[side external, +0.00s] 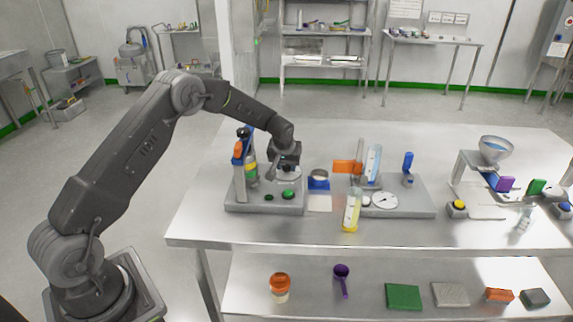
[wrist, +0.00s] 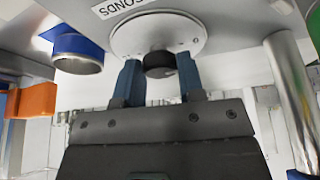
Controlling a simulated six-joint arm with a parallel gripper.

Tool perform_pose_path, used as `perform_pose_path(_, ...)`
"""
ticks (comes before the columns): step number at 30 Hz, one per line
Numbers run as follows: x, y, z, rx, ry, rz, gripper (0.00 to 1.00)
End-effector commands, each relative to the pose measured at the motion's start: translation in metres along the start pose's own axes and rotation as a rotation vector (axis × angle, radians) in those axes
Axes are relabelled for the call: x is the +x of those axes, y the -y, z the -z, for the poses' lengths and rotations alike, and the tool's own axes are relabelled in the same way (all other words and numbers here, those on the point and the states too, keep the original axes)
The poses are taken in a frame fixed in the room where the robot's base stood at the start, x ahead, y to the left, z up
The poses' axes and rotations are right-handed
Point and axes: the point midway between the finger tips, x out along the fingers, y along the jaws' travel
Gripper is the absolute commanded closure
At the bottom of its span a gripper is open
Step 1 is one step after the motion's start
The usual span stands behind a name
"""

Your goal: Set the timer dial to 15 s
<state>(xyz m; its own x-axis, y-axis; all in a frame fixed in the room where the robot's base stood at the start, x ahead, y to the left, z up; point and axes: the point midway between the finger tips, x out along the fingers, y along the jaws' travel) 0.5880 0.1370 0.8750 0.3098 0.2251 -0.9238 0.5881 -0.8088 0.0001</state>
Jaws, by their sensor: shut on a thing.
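The timer dial is a round pale plate (wrist: 185,28) with a black knob (wrist: 158,64) and small marks along its edge. A label ending in "ONDS" (wrist: 125,5) shows upside down beside it in the wrist view. My gripper (wrist: 160,74) has its two blue fingers on either side of the knob and is shut on it. In the side view my gripper (side external: 287,165) reaches down to the dial (side external: 293,174) on the grey station (side external: 262,208). It hides part of the dial. The dial's setting cannot be read.
A post with blue and orange parts (side external: 240,165) stands left of my gripper. Green buttons (side external: 288,195) sit in front. The table's left front (side external: 200,228) is clear.

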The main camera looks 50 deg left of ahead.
Motion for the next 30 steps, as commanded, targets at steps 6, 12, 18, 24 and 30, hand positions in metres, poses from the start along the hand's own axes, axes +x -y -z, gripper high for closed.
perform_pose_path(6,-0.0001,0.0005,-0.0001,0.013,0.001,-0.005,0.88)
perform_pose_path(12,-0.0001,0.001,-0.0001,0.096,0.003,-0.041,0.88)
perform_pose_path(18,-0.0001,0.0012,0.0,0.128,0.001,-0.053,0.88)
perform_pose_path(24,-0.0001,0.0011,0.0001,0.127,0.001,-0.053,0.88)
perform_pose_path(30,-0.0001,0.001,0.0002,0.127,0.001,-0.053,0.45)
